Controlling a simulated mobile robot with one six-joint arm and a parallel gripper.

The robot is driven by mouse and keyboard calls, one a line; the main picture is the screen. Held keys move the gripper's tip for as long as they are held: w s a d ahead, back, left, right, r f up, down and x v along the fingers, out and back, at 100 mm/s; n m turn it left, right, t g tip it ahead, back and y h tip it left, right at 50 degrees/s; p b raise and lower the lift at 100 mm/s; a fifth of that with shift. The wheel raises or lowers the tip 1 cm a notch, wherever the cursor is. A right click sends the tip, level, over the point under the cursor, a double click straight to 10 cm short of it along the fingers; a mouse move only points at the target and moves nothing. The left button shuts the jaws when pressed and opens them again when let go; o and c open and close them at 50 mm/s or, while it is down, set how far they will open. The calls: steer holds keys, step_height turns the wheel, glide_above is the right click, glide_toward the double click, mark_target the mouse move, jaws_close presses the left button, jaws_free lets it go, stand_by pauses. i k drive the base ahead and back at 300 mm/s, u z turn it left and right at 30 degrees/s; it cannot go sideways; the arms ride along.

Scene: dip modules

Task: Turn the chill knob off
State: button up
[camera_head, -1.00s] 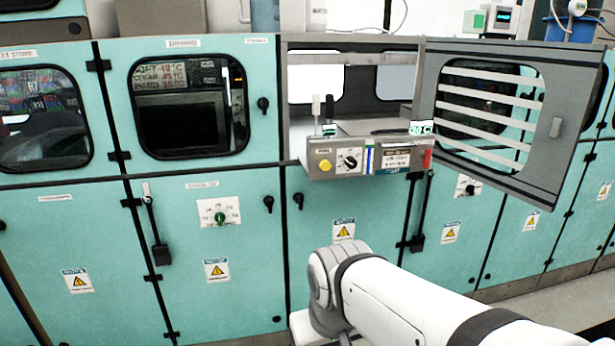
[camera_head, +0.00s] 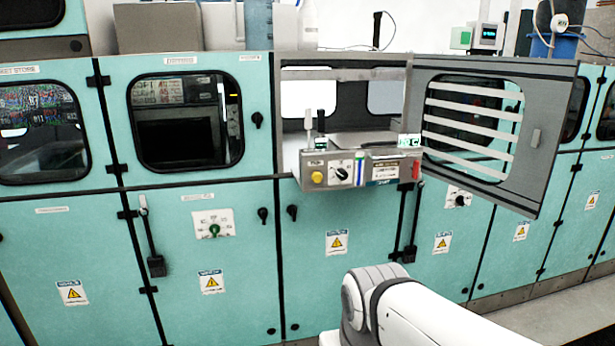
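A control box (camera_head: 365,184) sticks out of an open bay in the teal cabinets, right of centre. Its front has a yellow button (camera_head: 317,178), a black rotary knob on a white square plate (camera_head: 340,174), labels and a red part (camera_head: 416,169). A small green display (camera_head: 409,140) sits on its top edge. A green knob on a white plate (camera_head: 214,230) is on the lower cabinet to the left. Another black knob on a white plate (camera_head: 459,200) is at right. The lettering is too small to tell which is the chill knob. My gripper is out of view.
A grey slatted door (camera_head: 554,140) stands open to the right of the box. A dark-windowed door (camera_head: 185,125) is shut at left. Lever handles (camera_head: 156,266) stick out from the lower cabinets. Floor (camera_head: 560,320) shows at lower right. My white arm fills the lower right.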

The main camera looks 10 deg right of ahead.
mark_target(341, 173)
steer(key=u, duration=0.05)
steer(key=i, duration=1)
steer(key=z, duration=0.05)
